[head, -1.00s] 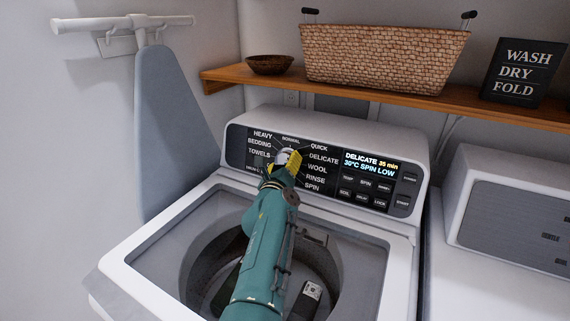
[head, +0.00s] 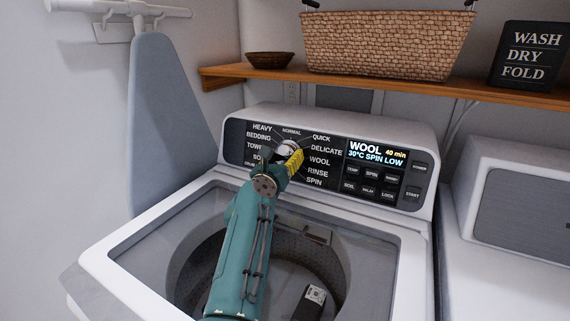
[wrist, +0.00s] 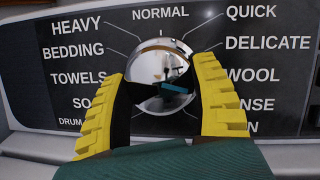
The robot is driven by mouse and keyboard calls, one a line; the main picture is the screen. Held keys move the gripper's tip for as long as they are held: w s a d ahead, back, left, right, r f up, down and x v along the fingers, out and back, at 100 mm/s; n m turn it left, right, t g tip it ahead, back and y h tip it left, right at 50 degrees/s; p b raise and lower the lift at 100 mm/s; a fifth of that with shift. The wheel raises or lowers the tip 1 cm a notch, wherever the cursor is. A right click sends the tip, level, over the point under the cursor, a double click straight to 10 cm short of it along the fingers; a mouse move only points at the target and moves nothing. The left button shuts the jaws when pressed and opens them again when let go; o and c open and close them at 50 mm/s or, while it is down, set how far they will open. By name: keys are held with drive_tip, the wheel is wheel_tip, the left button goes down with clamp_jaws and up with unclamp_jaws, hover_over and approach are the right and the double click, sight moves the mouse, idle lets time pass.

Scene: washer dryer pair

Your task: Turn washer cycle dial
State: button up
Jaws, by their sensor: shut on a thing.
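The washer cycle dial (head: 286,147) is a shiny chrome knob on the washer's black panel, ringed by cycle names. In the wrist view the dial (wrist: 160,62) sits between my yellow ribbed fingers. My gripper (wrist: 161,82) is shut on the dial, one finger on each side; in the head view it (head: 291,158) partly covers the dial. The washer display (head: 376,153) reads WOOL, 40 min, 30°C SPIN LOW. The dial's pointer mark cannot be made out.
A dryer (head: 520,210) stands to the right. A wooden shelf (head: 400,88) above holds a wicker basket (head: 388,43). An ironing board (head: 165,120) hangs at left.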

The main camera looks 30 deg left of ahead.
idle(0.3)
drive_tip(key=o, duration=1.2)
drive_tip(key=shift+r+p, duration=0.1)
drive_tip(key=shift+p, duration=0.2)
